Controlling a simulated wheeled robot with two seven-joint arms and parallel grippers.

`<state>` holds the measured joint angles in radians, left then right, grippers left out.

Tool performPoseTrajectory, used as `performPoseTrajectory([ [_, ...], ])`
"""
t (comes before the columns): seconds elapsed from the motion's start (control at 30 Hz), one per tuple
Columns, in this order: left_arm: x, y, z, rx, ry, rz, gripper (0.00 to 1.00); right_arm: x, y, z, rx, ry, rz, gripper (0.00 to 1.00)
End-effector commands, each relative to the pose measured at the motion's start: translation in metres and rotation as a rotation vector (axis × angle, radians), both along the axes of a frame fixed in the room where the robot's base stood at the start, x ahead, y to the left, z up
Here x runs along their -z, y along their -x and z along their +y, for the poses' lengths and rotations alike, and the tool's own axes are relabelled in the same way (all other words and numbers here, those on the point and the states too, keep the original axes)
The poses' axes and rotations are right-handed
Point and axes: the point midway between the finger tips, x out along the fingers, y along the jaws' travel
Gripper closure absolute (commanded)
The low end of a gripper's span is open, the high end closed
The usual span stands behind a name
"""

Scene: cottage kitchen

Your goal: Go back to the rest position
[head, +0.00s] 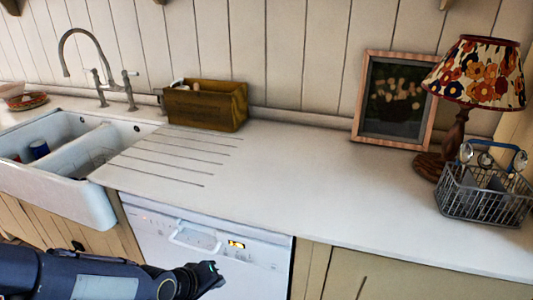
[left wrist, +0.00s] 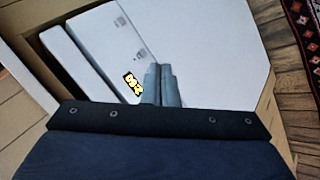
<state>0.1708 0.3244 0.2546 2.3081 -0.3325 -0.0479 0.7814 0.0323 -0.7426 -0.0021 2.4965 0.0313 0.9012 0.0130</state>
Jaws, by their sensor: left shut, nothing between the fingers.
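My left gripper (head: 212,273) is in front of the white dishwasher (head: 266,266), below the worktop edge. Its arm comes in from the lower left of the head view. In the left wrist view the two fingers of the left gripper (left wrist: 161,72) lie side by side, shut, with nothing between them. The dishwasher also shows beyond the fingers in the left wrist view, beside its yellow label or display (left wrist: 132,84). My right gripper is in neither view.
The white worktop (head: 300,190) is clear in the middle. A double sink (head: 45,190) with a tap (head: 100,75) is at left, a wooden box (head: 205,105) behind. A picture frame (head: 358,105), a lamp (head: 478,75) and a wire basket (head: 485,200) stand at right.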

Motion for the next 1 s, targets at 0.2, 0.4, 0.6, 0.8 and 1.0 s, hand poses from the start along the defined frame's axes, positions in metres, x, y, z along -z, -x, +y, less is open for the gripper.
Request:
performPoseTrajectory([
  [0.2,-0.094,0.056,0.064,0.044,-0.231,-0.017,1.0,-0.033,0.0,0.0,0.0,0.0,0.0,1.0],
  [0.4,-0.151,0.126,0.088,0.126,-0.3,-0.014,1.0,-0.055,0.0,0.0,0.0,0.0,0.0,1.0],
  [0.6,-0.176,0.177,0.086,0.223,-0.289,-0.036,1.0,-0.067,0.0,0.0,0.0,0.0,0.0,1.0],
  [0.8,-0.181,0.193,0.083,0.265,-0.278,-0.046,1.0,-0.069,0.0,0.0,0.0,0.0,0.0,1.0],
  [1.0,-0.18,0.193,0.083,0.266,-0.279,-0.045,1.0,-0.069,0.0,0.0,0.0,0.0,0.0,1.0],
])
